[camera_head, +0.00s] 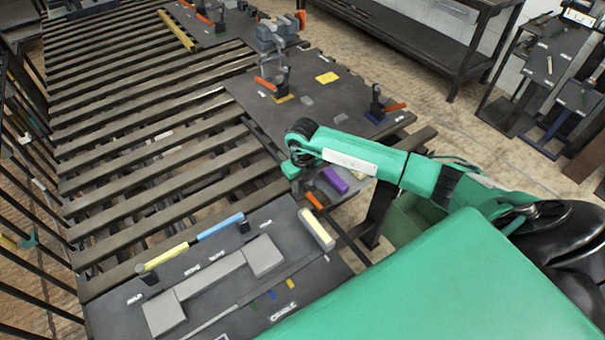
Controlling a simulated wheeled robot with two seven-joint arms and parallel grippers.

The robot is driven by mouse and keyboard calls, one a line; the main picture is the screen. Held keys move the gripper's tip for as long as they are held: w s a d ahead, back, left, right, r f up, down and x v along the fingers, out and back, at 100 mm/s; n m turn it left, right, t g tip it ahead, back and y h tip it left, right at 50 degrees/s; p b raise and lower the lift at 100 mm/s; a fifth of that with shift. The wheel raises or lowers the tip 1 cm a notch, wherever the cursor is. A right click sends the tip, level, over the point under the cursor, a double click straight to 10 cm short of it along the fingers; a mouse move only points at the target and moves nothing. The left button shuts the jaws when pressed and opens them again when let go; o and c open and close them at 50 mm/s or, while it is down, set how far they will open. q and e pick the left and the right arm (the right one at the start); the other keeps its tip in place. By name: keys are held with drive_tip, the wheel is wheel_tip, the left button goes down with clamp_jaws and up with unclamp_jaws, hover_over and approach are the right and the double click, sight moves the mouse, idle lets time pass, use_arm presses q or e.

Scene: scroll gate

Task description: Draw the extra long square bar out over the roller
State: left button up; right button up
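My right gripper (292,171) is at the end of the green arm from the right, above the gap between the two dark plates. Its fingers are small and partly hidden, so I cannot tell open from shut. A half-yellow, half-blue bar (193,242) runs along the back of the near dark plate (225,262), between two short posts. A grey piece with wide ends (215,285) lies in front of it. A cream and yellow block (316,230) sits at that plate's right edge. I cannot tell which piece is the extra long square bar or the roller. My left gripper is out of view.
A purple block (333,181) lies right of the gripper. A farther dark plate (325,100) carries upright dark fixtures with orange handles and a yellow patch (327,78). Dark slats (120,150) with open gaps fill the left. A dark bench (420,45) stands behind.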

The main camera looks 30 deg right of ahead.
drive_tip(key=shift+f, duration=0.1)
clamp_jaws()
idle(1.4)
